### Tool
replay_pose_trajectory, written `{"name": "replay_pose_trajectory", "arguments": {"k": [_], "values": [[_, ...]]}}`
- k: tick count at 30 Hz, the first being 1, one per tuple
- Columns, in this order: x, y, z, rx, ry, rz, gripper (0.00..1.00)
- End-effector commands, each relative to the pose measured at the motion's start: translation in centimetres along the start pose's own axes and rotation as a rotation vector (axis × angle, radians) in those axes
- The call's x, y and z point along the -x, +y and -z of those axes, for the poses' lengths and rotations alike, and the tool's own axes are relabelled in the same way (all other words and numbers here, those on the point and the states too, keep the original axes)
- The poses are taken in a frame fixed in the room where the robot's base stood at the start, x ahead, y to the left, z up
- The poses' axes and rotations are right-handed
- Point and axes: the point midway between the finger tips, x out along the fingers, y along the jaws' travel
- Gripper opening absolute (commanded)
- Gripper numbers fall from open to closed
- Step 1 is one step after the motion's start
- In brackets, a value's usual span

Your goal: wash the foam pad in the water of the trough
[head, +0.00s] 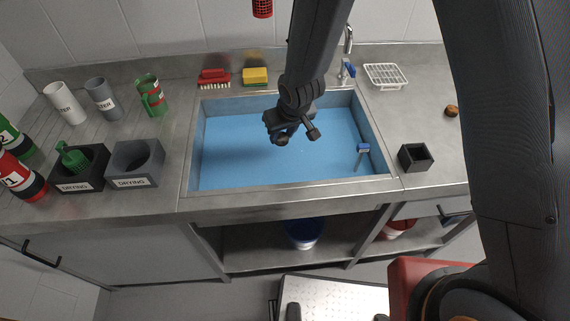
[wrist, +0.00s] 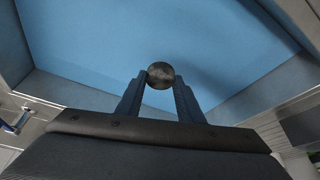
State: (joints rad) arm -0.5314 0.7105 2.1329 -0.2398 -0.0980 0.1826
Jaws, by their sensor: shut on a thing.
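My gripper (head: 282,138) hangs over the middle of the trough (head: 290,189). The trough is a wide basin with blue water (head: 235,145) in it. In the wrist view, the two fingers are shut on a small round, dark grey-brown mottled thing (wrist: 160,74), which looks like the foam pad. It sits at the fingertips with the blue water behind it. In the head view the pad is hidden or too dark to tell from my gripper. I cannot tell whether it touches the water.
A red brush (head: 213,78) and a yellow sponge (head: 255,76) lie behind the trough. A tap (head: 348,55) and white rack (head: 386,76) stand back right. A black box (head: 416,157) and brown piece (head: 451,111) sit right. Cups and holders (head: 135,163) fill the left counter.

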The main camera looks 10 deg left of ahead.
Motion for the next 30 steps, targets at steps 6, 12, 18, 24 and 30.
{"name": "replay_pose_trajectory", "arguments": {"k": [6, 12, 18, 24, 30], "values": [[1.4, 0.0, 0.5, 0.0, -0.001, 0.0, 0.13], [2.5, 0.0, 1.0, 0.002, 0.0, 0.001, 0.13], [3.6, 0.0, 1.5, 0.001, 0.0, 0.001, 0.13], [4.0, 0.0, 1.6, 0.001, -0.001, 0.0, 0.13], [4.0, 0.0, 1.6, 0.0, -0.001, 0.0, 0.13]]}}
